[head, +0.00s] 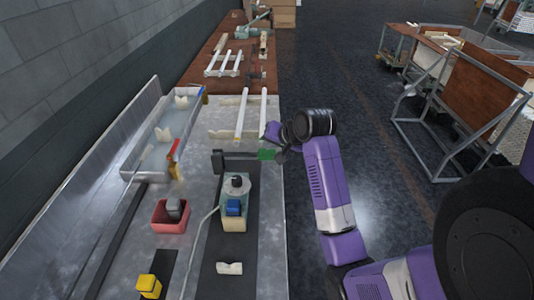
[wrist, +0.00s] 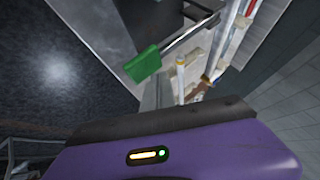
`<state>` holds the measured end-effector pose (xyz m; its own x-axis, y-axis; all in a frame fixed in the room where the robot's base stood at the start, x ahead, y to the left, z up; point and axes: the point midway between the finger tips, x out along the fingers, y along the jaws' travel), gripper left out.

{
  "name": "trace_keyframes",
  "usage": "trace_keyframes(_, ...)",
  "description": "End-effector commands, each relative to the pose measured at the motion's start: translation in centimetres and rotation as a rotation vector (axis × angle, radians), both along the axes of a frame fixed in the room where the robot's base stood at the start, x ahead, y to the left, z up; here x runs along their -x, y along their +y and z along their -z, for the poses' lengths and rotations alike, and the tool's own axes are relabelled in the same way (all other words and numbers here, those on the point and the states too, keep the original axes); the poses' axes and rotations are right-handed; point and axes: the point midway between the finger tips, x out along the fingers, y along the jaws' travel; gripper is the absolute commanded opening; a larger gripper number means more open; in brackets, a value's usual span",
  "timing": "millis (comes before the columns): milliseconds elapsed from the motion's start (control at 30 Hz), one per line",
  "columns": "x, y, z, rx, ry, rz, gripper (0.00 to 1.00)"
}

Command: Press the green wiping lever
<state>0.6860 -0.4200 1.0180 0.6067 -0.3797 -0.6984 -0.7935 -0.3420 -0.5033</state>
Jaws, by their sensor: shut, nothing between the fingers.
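The green wiping lever (head: 266,154) is a green pad at the end of a dark bar that reaches right from a dark block (head: 218,160) on the bench. In the wrist view the green pad (wrist: 143,64) shows in the upper middle, on a grey rod. My gripper (head: 279,152) is at the right end of the lever, close beside the green pad in the head view. I cannot tell whether they touch. My gripper is shut and holds nothing. In the wrist view its purple body fills the bottom and its fingertips are hard to make out.
White glass tubes (head: 241,115) lie on supports behind the lever. A device with a blue part (head: 234,207) stands in front of it. A red bin (head: 171,215), a yellow block (head: 149,286) and a tray with a red handle (head: 174,148) are at left. Open floor lies right of the bench.

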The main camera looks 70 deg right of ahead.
Motion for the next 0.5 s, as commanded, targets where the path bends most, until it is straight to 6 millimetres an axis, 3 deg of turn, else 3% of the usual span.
trace_keyframes(500, 0.03, 0.00, 0.85, 0.000, 0.000, 0.000, 0.00)
